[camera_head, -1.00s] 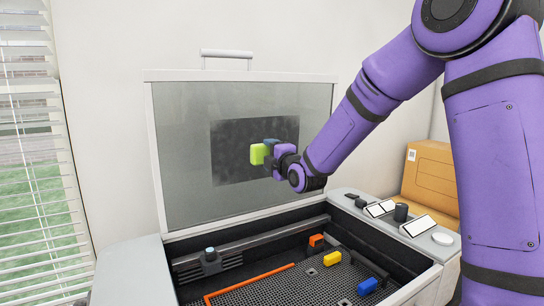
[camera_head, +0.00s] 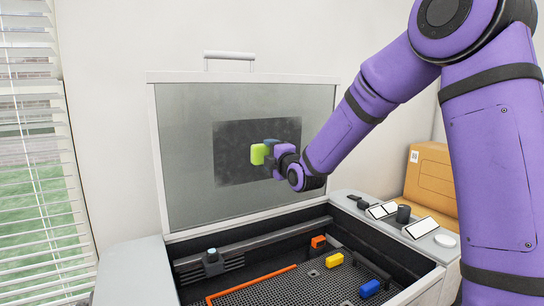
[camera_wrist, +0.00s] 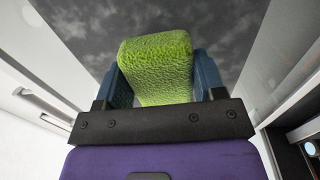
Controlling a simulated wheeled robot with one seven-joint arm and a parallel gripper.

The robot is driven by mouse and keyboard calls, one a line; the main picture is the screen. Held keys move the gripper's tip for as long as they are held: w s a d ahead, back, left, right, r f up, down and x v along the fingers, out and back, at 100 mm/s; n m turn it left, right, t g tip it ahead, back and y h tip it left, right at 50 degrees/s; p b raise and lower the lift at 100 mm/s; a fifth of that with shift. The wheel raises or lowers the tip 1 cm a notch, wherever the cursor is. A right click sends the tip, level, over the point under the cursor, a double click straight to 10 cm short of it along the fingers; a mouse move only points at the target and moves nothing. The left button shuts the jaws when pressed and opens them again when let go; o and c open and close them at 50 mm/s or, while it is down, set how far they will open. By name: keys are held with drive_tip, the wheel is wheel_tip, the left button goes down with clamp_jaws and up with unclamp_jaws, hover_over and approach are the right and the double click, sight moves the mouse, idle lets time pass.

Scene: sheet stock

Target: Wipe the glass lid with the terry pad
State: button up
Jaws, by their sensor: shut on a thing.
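The glass lid (camera_head: 190,190) stands raised at the back of the machine, in a pale frame with a handle on top. A dark smudged rectangle (camera_head: 232,165) covers the middle of its grey pane. My gripper (camera_head: 271,152) is in front of this patch, toward its right half. It is shut on the green terry pad (camera_head: 258,154). In the wrist view the fuzzy pad (camera_wrist: 157,68) sits between the blue fingers, with the dark cloudy patch beyond it. I cannot tell whether the pad touches the glass.
A control panel (camera_head: 385,215) and a cardboard box (camera_head: 430,175) are at the right. Window blinds (camera_head: 35,150) are at the left.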

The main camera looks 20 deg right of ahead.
sight(225, 177)
drive_tip(key=shift+x, duration=0.75)
drive_tip(key=shift+s+a+f, duration=0.35)
drive_tip(key=shift+a+f, duration=0.75)
drive_tip(key=shift+a, duration=1.05)
drive_tip(key=shift+s+a+f, duration=0.35)
drive_tip(key=shift+a+f, duration=0.75)
drive_tip(key=shift+a, duration=1.05)
drive_tip(key=shift+s+a+f, duration=0.35)
drive_tip(key=shift+a+f, duration=0.75)
drive_tip(key=shift+a, duration=1.05)
drive_tip(key=w+d, duration=0.2)
drive_tip(key=d, duration=1)
drive_tip(key=w+d, duration=0.3)
drive_tip(key=d, duration=1)
drive_tip(key=shift+d, duration=0.3)
wheel_tip(225, 177, up, 7)
